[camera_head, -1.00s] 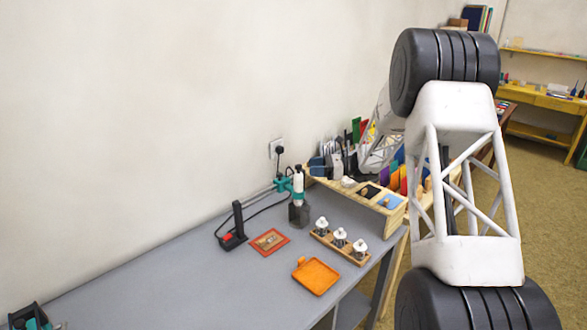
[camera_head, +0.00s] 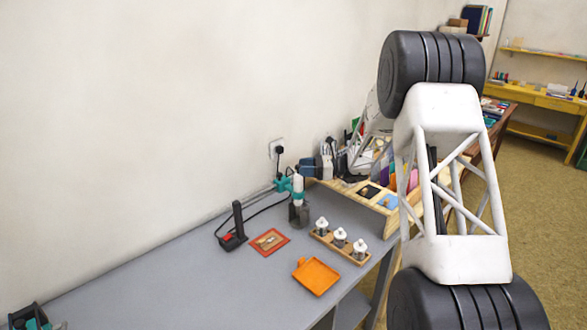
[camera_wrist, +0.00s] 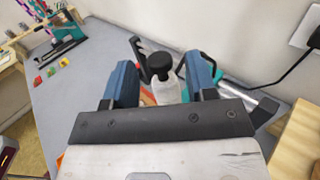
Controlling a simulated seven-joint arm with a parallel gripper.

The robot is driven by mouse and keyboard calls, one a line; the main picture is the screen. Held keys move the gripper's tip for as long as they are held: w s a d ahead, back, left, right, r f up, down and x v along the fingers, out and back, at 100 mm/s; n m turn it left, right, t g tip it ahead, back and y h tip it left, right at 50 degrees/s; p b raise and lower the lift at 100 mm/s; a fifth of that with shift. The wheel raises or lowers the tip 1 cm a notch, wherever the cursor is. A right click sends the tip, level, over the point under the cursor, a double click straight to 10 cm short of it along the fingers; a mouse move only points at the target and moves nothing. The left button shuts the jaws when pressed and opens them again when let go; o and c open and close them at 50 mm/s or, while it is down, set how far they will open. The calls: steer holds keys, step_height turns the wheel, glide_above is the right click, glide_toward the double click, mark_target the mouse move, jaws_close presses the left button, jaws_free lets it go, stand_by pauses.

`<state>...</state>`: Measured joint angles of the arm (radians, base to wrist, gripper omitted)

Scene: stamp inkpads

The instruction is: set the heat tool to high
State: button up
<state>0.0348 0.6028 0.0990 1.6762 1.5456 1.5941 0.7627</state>
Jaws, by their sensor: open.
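A teal and white upright tool (camera_head: 298,186) stands in a dark holder near the wall in the head view; it looks like the heat tool. Its setting control cannot be made out. In the wrist view a teal and silver part (camera_wrist: 262,108) shows beyond the right finger, partly hidden; it may belong to it. My gripper (camera_wrist: 161,72) is open, with its blue fingers apart.
A wooden organiser (camera_head: 391,214) is at right. A cable runs to the wall socket (camera_head: 277,148).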

steer(key=shift+a, duration=2.15)
jaws_close()
